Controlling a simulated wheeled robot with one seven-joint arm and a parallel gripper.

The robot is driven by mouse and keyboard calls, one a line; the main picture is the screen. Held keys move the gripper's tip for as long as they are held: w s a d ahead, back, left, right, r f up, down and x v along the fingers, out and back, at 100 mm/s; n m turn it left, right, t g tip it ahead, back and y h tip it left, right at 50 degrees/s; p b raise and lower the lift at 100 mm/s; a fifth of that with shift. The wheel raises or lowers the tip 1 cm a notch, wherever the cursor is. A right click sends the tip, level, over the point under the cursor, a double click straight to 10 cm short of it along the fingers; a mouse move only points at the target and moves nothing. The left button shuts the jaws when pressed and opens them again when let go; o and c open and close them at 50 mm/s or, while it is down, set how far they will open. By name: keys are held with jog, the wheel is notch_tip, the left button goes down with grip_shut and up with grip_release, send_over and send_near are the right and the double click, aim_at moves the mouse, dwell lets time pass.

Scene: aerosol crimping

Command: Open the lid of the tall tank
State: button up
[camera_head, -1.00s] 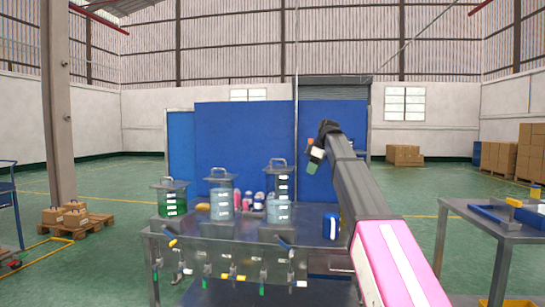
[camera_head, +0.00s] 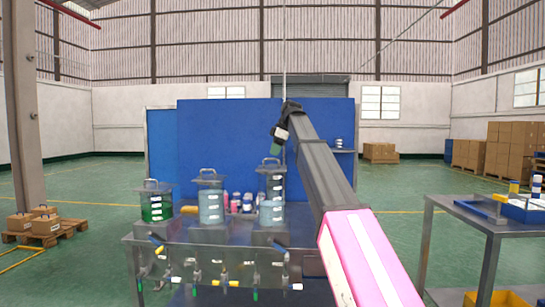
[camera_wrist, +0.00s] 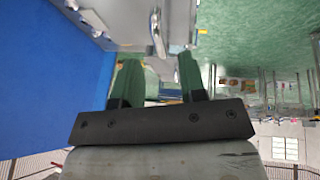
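Three clear tanks with handled lids stand on the metal table (camera_head: 160,228). The right tank (camera_head: 271,190) looks tallest, with pale blue liquid low in it and white labels. Its lid, with an arched handle (camera_head: 270,162), is on. The middle tank (camera_head: 210,204) holds pale blue liquid; the left tank (camera_head: 156,206) holds green. My gripper (camera_head: 276,145) hangs just above the right tank's handle, apart from it as far as I can tell. In the wrist view its two green fingers (camera_wrist: 158,75) are spread with nothing clearly gripped. Grey metal parts beyond them are unclear.
Small pink and white bottles (camera_head: 235,203) stand between the middle and right tanks. Valves and hoses (camera_head: 197,275) line the table's front. A blue panel (camera_head: 225,135) rises behind. A side table (camera_head: 478,217) with a blue tray (camera_head: 525,210) is at right.

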jog(key=shift+x, duration=1.55)
grip_shut()
